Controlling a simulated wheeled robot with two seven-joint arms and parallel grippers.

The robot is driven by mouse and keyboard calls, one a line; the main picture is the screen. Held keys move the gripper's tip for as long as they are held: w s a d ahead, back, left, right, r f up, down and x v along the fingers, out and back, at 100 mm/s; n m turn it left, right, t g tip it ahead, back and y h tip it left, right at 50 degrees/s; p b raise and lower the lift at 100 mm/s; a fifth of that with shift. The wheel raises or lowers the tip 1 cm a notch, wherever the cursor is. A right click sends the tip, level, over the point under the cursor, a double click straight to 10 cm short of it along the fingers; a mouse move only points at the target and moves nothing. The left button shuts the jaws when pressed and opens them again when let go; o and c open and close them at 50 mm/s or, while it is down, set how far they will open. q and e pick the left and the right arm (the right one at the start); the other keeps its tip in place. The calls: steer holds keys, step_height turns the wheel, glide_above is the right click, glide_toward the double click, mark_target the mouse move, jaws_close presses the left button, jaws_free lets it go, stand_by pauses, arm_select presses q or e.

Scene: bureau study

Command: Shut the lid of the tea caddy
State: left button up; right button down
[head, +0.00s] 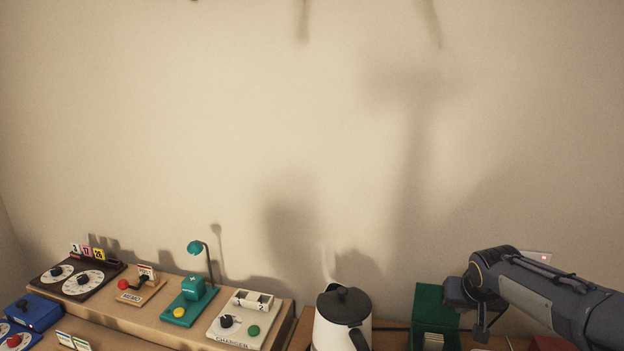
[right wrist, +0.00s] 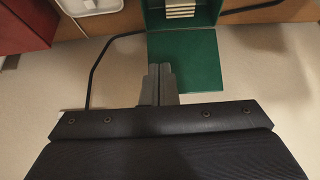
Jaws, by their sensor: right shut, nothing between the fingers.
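The green tea caddy (head: 436,322) stands at the lower right of the head view, cut off by the bottom edge, with its lid (head: 432,298) raised at the back. Pale packets (head: 433,341) show inside. In the right wrist view the open lid (right wrist: 188,62) is a flat green panel beside the caddy body (right wrist: 210,13) and its packets (right wrist: 181,9). My right gripper (head: 457,292) is by the lid's upper right side. Its fingertips (right wrist: 160,69) are together and empty, overlapping the lid's edge in the wrist view; I cannot tell whether they touch. My left gripper is not in view.
A white kettle (head: 328,330) with a dark lid and handle stands left of the caddy. The wall is close behind. A dark red box (right wrist: 22,27) shows in the wrist view.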

steer(key=s+b, duration=0.1)
steer(key=s, duration=0.1)
steer(key=s+a, duration=0.1)
steer(key=s, duration=0.2)
steer(key=shift+s+a+r+b, duration=0.15)
steer(key=shift+a+r+b, duration=0.05)
steer(key=shift+b, duration=0.15)
steer(key=s+a+b, duration=0.1)
steer(key=s+b, duration=0.1)
steer(key=s, duration=0.4)
steer(key=shift+s+a, duration=0.35)
steer(key=shift+a, duration=0.05)
steer(key=shift+s+f, duration=0.1)
stand_by(0.4)
